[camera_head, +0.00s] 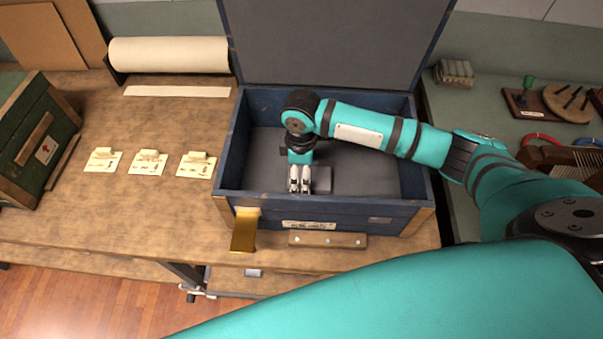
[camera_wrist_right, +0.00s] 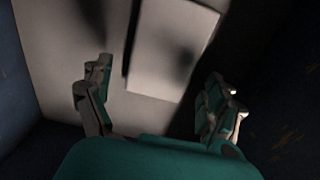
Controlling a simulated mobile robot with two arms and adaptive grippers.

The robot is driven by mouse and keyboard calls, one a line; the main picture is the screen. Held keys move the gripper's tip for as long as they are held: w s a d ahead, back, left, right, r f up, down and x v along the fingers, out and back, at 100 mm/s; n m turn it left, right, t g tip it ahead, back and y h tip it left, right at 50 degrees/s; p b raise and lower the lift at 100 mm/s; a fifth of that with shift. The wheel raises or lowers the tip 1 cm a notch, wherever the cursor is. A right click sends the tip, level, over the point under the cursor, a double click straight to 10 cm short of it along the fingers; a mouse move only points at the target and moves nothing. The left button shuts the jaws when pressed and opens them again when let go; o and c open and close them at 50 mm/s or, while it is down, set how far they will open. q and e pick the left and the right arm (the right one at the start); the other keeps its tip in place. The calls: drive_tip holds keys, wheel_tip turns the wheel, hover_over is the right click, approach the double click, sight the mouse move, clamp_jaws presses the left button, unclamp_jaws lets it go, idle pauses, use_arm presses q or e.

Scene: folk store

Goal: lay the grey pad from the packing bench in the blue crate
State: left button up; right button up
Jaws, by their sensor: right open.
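The blue crate (camera_head: 330,212) stands on the bench with its lid (camera_head: 335,40) raised at the back and a grey lining inside. A small grey block, apparently the grey pad (camera_head: 321,181), is inside the crate near its front wall. It also appears as a pale rectangle in the right wrist view (camera_wrist_right: 173,45), seemingly flat on the crate's floor. My right gripper (camera_head: 300,180) points down inside the crate, just left of the pad. In the right wrist view its fingers (camera_wrist_right: 158,85) are apart with nothing held between them; the pad is ahead of them. My left gripper is out of view.
The wooden bench (camera_head: 130,220) holds three paper cards (camera_head: 148,163), a paper roll (camera_head: 168,55) and a green box (camera_head: 35,140) to the left. A brass flap (camera_head: 244,231) hangs at the crate's front beside a wooden strip (camera_head: 328,240). Small goods lie to the right.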

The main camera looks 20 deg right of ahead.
wheel_tip(320, 180, up, 11)
drive_tip(key=b, duration=0.1)
idle(0.4)
